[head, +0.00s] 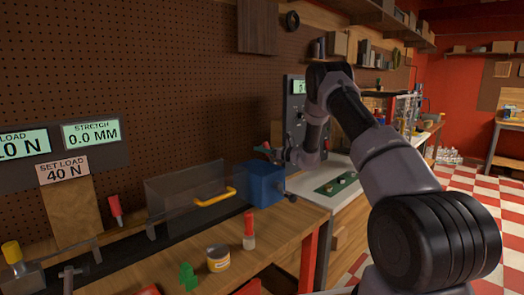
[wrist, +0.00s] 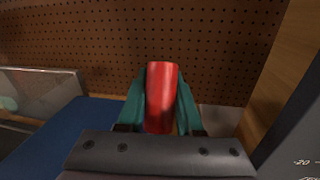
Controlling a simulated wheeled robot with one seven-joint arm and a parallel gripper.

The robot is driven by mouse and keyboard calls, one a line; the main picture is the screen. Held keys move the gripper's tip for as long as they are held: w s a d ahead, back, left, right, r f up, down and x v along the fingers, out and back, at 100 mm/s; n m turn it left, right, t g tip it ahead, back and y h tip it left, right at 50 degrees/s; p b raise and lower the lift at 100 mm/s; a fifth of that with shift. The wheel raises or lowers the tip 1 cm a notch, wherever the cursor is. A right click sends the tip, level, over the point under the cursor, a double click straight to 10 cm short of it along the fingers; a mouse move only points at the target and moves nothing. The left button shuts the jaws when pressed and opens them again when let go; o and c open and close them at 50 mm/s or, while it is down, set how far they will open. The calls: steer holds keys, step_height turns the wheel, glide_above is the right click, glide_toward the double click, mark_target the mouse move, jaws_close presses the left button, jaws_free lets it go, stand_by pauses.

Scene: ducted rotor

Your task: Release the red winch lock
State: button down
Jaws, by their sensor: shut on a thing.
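The red winch lock (wrist: 161,97) is an upright red cylinder in the wrist view, held between the teal fingers of my gripper (wrist: 160,105). Its lower end is hidden behind the gripper body. In the head view my gripper (head: 266,149) is just above the blue winch box (head: 261,185), at the right end of the bench. The fingers mostly cover the lock there. The blue box top also shows at the left of the wrist view (wrist: 58,140).
A clear guard (head: 187,195) with a yellow handle (head: 215,197) stands left of the blue box. A dark panel (head: 293,105) stands behind. The display (head: 90,134) reads 0.0 mm stretch.

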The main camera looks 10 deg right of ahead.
steer(key=shift+s+d+r+t+y, duration=0.3)
steer(key=shift+d+t+y, duration=0.1)
steer(key=shift+y, duration=0.1)
steer(key=shift+s+d+r+n+t+y, duration=0.1)
steer(key=shift+s+r+n+t+y, duration=0.25)
steer(key=shift+t+y, duration=0.25)
steer(key=c, duration=0.6)
jaws_free()
steer(key=v, duration=1.1)
